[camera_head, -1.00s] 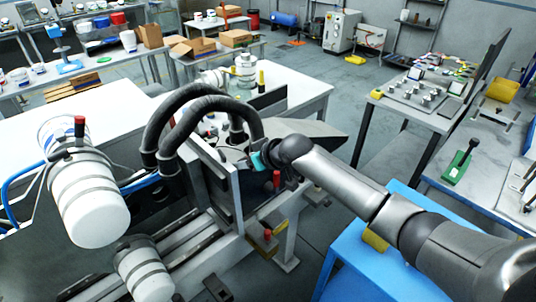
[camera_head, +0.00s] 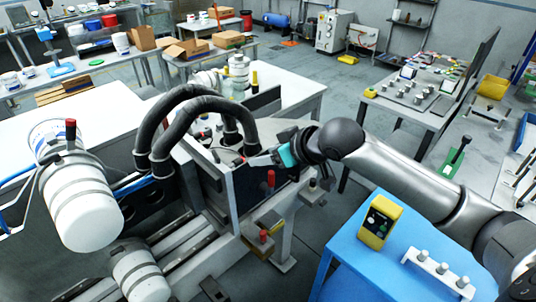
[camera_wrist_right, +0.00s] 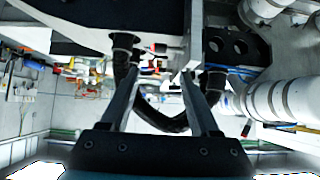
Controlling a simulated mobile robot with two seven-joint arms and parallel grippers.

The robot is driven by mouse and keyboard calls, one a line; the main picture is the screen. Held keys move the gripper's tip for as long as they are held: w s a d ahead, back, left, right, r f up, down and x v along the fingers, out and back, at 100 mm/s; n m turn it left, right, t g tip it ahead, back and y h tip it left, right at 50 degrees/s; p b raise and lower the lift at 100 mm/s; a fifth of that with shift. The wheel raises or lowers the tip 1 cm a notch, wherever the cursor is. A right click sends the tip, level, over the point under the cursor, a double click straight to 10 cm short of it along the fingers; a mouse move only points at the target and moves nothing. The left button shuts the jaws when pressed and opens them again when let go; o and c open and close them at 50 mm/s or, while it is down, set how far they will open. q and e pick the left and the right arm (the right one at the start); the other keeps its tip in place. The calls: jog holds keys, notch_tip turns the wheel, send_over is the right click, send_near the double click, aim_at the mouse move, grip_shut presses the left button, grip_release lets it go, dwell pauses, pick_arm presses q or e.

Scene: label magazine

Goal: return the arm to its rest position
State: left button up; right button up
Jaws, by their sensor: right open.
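My right gripper (camera_head: 250,160) reaches in from the right in the head view, past a teal band at its wrist. Its fingertips are beside the upright metal plate (camera_head: 216,190) of the machine, near the two black hoses. In the right wrist view, the two fingers of my right gripper (camera_wrist_right: 160,78) stand apart with nothing held between them. A curved black hose (camera_wrist_right: 160,120) shows beyond the gap. Whether the fingers touch the machine cannot be told. My left gripper is not in view.
Black hoses (camera_head: 190,95) arch over the machine, left of my gripper. A red-topped post (camera_head: 270,182) stands close below it. A blue table (camera_head: 345,250) with a yellow device (camera_head: 379,222) lies under my right arm. White cylinders (camera_head: 80,205) are at left.

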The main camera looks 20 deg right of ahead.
jog(key=shift+s+r, duration=0.1)
jog(key=shift+s, duration=0.05)
dwell(0.3)
jog(key=d+f+m+h+b, duration=0.1)
jog(key=d+f+b, duration=0.25)
jog(key=f, duration=0.85)
jog(key=d+f+m+h+b, duration=0.15)
jog(key=f+b, duration=0.25)
jog(key=f, duration=0.9)
jog(key=s+d+f+g+b, duration=0.15)
jog(key=s+f, duration=0.25)
jog(key=f, duration=0.5)
jog(key=s+d+f+g+b, duration=0.1)
jog(key=s+f+b, duration=0.2)
jog(key=f, duration=0.5)
jog(key=s+a+f+g+b, duration=0.2)
jog(key=s+a+f+b, duration=0.1)
jog(key=s+f, duration=0.7)
jog(key=s+a+f+g+b, duration=0.2)
jog(key=s+a+f+b, duration=0.1)
jog(key=s+f, duration=0.7)
jog(key=s+a+f+g+b, duration=0.2)
jog(key=s+f, duration=0.8)
jog(key=s, duration=0.7)
jog(key=shift+a+n+h+b, duration=0.45)
jog(key=shift+a, duration=0.4)
